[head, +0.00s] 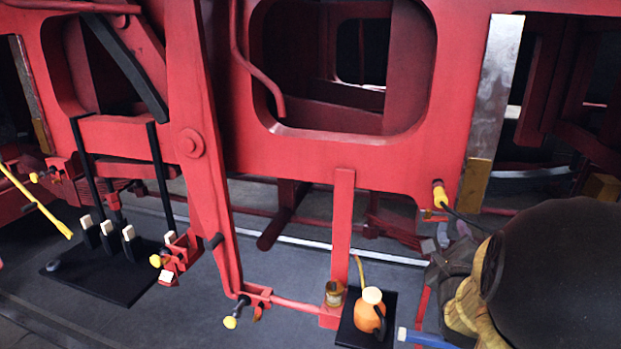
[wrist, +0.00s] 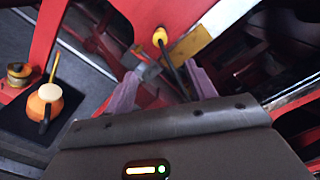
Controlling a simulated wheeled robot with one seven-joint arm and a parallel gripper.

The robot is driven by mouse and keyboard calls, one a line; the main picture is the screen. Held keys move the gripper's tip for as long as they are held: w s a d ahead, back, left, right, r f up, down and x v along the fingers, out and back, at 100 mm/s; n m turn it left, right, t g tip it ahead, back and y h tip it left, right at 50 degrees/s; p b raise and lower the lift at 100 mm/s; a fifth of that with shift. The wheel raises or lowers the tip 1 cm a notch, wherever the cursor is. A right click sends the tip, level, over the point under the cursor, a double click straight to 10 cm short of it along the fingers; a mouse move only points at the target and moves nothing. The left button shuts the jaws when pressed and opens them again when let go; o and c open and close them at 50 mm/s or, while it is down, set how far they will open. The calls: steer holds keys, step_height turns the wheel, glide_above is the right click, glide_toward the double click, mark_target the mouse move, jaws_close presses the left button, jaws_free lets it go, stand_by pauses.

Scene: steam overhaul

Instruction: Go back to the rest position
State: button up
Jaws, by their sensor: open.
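My gripper (head: 452,236) is at the right of the head view, in front of the red frame and just below a yellow fitting (head: 439,194) with a black cable or rod. In the wrist view my gripper (wrist: 163,88) is open, its two purplish fingers apart. The yellow fitting (wrist: 160,37) shows above and beyond the fingertips there. Its black line runs down toward the space between the fingers; I cannot tell whether it touches them. I see nothing clamped in the jaws. My dark arm hides part of the frame on the right.
An orange oil can (head: 369,315) stands on a black mat (head: 349,334), near a brass cup (head: 334,293) on the red linkage. Another black mat (head: 115,283) with several pale-topped black blocks lies left. Red frame members (head: 345,150) stand close ahead. Grey floor shows between the mats.

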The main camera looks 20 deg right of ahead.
steer(key=w+a+f+n+g+y, duration=0.2)
steer(key=a+f+n+g+y, duration=0.35)
steer(key=a+f+n, duration=0.85)
steer(key=s+a+f+n+g+y, duration=0.1)
steer(key=s+a+f+n+g, duration=0.1)
steer(key=s+a+n, duration=0.3)
steer(key=s+a+f+n+g+y, duration=0.2)
steer(key=s+a+n+g, duration=0.3)
steer(key=n, duration=0.6)
steer(key=a, duration=0.2)
steer(key=shift+a+f+n, duration=0.3)
steer(key=shift+f, duration=0.05)
